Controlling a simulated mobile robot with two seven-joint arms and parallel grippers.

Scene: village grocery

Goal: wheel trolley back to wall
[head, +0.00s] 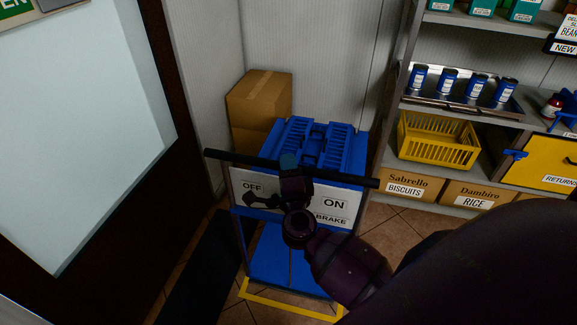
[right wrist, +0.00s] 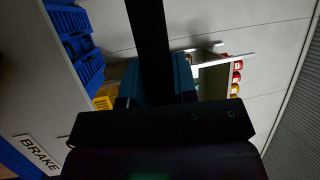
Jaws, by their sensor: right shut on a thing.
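The blue trolley (head: 262,255) stands upright in front of the back wall, with a black push bar (head: 340,178) across its near top side. A white panel (head: 332,204) on it reads OFF at left and ON and BRAKE at right. A dark lever (head: 258,201) lies beside OFF, partly covered by my gripper. My right gripper (head: 289,162) is shut on the push bar near its middle. In the right wrist view the bar (right wrist: 150,30) runs up from between the fingers (right wrist: 155,85). My left gripper is not in view.
Cardboard boxes (head: 258,98) stand in the corner behind the trolley. A yellow line (head: 285,305) shows on the floor at its near side. A dark-framed door (head: 160,70) is at left. Shelves with cans, a yellow basket (head: 438,139) and labelled boxes (head: 412,187) stand at right.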

